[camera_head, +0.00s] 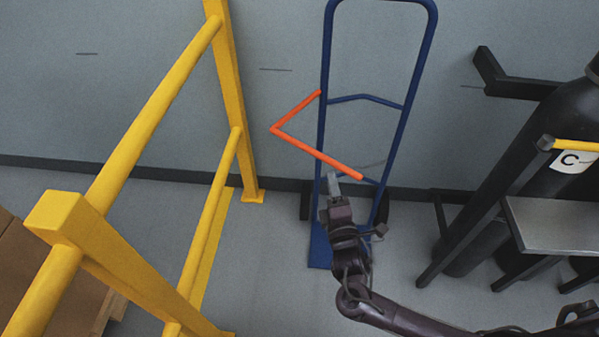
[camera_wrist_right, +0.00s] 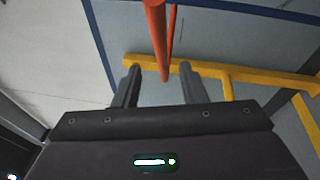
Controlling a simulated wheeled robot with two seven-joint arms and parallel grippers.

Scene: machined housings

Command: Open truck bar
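The truck bar (camera_head: 315,153) is a bent orange rod on the blue hand truck (camera_head: 326,60). One end meets the truck's left upright; it bends at the left and its other end reaches across the frame to the right. My right gripper (camera_head: 333,180) is just below the bar's long section. In the right wrist view the gripper (camera_wrist_right: 160,82) has its two fingers spread, and the orange bar (camera_wrist_right: 158,30) shows between and beyond the fingertips without visible contact. My left gripper is out of view.
A yellow railing (camera_head: 150,115) stands at the left, with brown boxes (camera_head: 20,265) behind its near post. A black cylinder (camera_head: 560,130) in a rack with a grey shelf (camera_head: 560,225) stands at the right. A grey wall is behind the truck. Floor between railing and truck is clear.

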